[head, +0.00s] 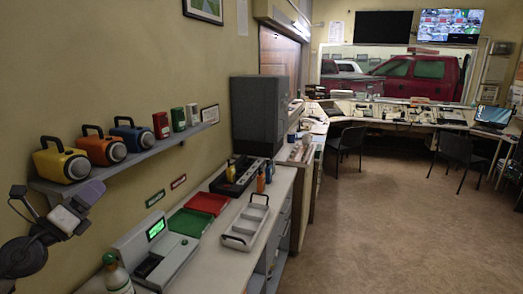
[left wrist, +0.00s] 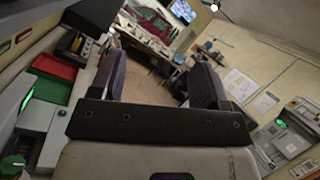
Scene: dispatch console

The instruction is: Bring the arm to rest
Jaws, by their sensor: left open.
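My left gripper (head: 88,196) is at the left edge of the head view, in front of the wall shelf and to the left of the counter. It points up and to the right, clear of the counter top. In the left wrist view my left gripper (left wrist: 155,88) has its two dark purple fingers well apart, with nothing between them. The gap looks onto the room's floor and the far desks. My right gripper is in neither view.
A shelf (head: 140,155) with yellow, orange and blue lanterns runs along the wall near my left gripper. Below, the counter (head: 220,235) bears a device with a green screen (head: 155,245), red (head: 207,203) and green trays (head: 187,222), and a white caddy (head: 247,222). The floor (head: 380,225) is open at right.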

